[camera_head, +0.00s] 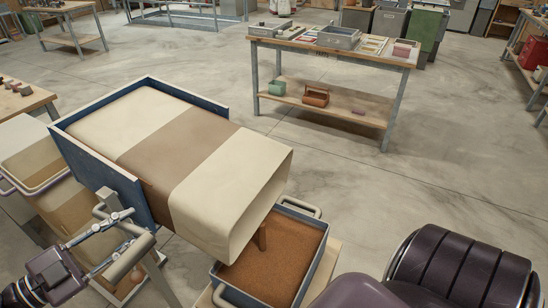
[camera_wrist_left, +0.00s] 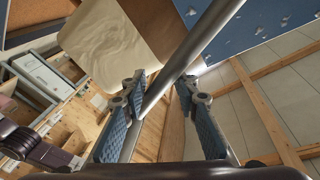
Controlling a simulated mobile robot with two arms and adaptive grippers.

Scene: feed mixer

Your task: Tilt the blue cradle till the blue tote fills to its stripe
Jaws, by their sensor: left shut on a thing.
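The blue cradle (camera_head: 135,195) holds a large cream bin with a brown band (camera_head: 195,155), tilted with its open mouth down to the right. A brown stream of feed (camera_head: 262,237) drops from the mouth. The blue tote (camera_head: 319,262) stands under the mouth and holds brown feed (camera_head: 270,268); I cannot make out its stripe. My left gripper (camera_head: 128,229) is shut on a grey bar of the cradle at lower left. In the left wrist view, the bar (camera_wrist_left: 205,40) runs between the fingers of my left gripper (camera_wrist_left: 160,92). My right gripper is not in view.
A cream container with a purple handle (camera_head: 40,187) stands left of the cradle. A workbench (camera_head: 340,60) with trays and small bins stands behind. Open concrete floor (camera_head: 420,170) lies right of the cradle.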

